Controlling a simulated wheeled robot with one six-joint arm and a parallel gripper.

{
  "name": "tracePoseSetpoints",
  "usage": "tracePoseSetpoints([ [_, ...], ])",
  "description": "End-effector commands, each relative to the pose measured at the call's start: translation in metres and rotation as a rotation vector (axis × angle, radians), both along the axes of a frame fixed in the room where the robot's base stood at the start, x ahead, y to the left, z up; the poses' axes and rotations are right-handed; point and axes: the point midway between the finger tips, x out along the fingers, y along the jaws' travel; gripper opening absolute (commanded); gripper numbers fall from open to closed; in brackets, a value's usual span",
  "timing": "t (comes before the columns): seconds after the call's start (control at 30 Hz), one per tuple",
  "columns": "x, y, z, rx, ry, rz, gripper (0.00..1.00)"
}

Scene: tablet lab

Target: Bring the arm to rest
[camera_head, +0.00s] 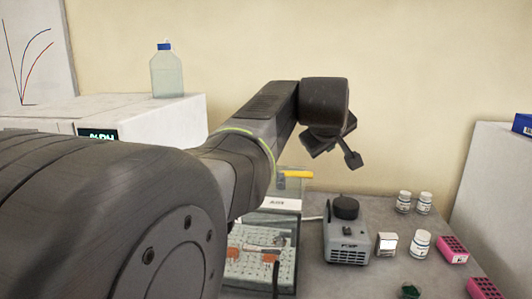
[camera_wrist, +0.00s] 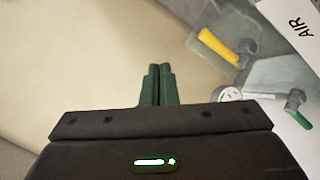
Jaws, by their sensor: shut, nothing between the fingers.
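My gripper (camera_wrist: 159,85) shows in the wrist view with its two dark green fingers side by side and touching, with nothing between them. In the head view my arm reaches forward from the lower left, bends at a raised wrist, and ends well above the bench. The wrist and a small dark end part show there against the beige wall. The fingertips cannot be made out clearly in that view.
Below lie a grey device with a black knob (camera_head: 347,243), white-capped bottles (camera_head: 420,244), pink racks (camera_head: 454,249) and a tray of parts (camera_head: 250,262). A clear bottle (camera_head: 167,75) stands on a white machine (camera_head: 150,112). A yellow-handled item (camera_wrist: 219,46) lies near an "AIR" label (camera_wrist: 293,24).

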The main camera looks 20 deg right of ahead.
Motion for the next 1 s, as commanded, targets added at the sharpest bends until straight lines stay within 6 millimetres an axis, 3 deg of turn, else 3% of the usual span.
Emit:
tracePoseSetpoints([
  [0.2,-0.016,-0.011,0.014,0.0,-0.002,-0.002,0.0],
  [0.63,-0.019,-0.012,0.017,-0.001,0.0,0.0,0.0],
  [1.0,0.006,0.005,-0.005,0.001,0.004,0.005,0.0],
])
